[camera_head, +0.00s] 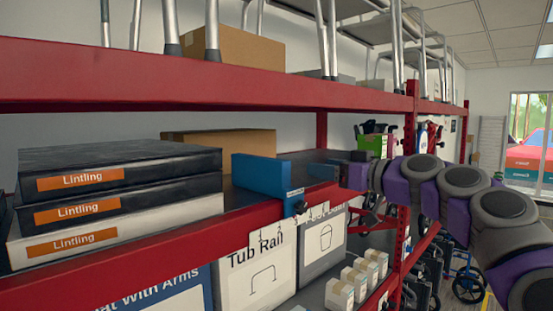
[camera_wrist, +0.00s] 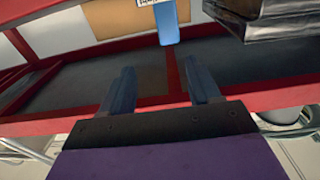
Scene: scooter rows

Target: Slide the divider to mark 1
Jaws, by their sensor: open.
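The blue divider (camera_head: 262,178) stands upright on the middle red shelf, with a small dark knob at its lower front corner. It also shows at the top of the wrist view (camera_wrist: 166,22). A white strip with small number marks (camera_head: 266,238) hangs on the shelf's front edge below the divider; the digits are too small to read surely. My gripper (camera_head: 322,168) is to the right of the divider. In the wrist view my gripper (camera_wrist: 159,76) has its fingers apart with nothing between them, and the divider lies beyond the fingertips, not touching them.
Stacked Lintling boxes (camera_head: 115,200) fill the shelf left of the divider. A cardboard box (camera_head: 222,142) stands behind. The red upper shelf (camera_head: 200,88) runs overhead and a red post (camera_head: 409,150) stands at the right. A Tub Rail box (camera_head: 255,275) is below.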

